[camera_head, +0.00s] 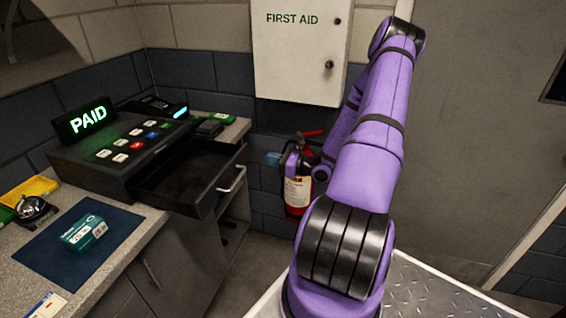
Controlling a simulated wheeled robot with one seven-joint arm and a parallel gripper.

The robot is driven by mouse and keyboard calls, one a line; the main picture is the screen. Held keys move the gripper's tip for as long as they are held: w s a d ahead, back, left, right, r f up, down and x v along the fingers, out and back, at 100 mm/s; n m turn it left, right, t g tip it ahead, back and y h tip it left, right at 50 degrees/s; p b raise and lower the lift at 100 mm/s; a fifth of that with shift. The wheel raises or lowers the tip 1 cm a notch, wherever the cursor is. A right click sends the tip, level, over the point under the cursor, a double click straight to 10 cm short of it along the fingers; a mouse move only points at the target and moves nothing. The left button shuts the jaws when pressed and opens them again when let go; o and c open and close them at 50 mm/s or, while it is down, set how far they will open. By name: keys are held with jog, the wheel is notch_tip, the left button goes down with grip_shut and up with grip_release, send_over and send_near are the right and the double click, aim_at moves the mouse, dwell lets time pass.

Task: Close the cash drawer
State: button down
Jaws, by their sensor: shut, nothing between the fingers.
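The cash drawer (190,178) is a dark open tray sticking out of the right side of the black cash register (108,155). It extends past the counter's edge, with a pale bar handle (232,180) on its front. The drawer's inside looks empty. My gripper (273,159) is small in view to the right of the drawer front, in front of the fire extinguisher. It is shut and empty, with a gap between it and the handle. My forearm partly hides the wrist.
A red fire extinguisher (297,195) hangs on the wall behind my gripper. A white first aid cabinet (300,50) is above. A teal box (84,233) on a blue mat (45,262) and a bell (32,208) stand on the counter. Floor shows below the drawer.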

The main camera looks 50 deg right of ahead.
aim_at(246, 155)
jog(key=x, duration=0.7)
jog(key=x, duration=1.9)
jog(key=shift+w+a+f, duration=0.1)
jog(key=shift+w, duration=0.2)
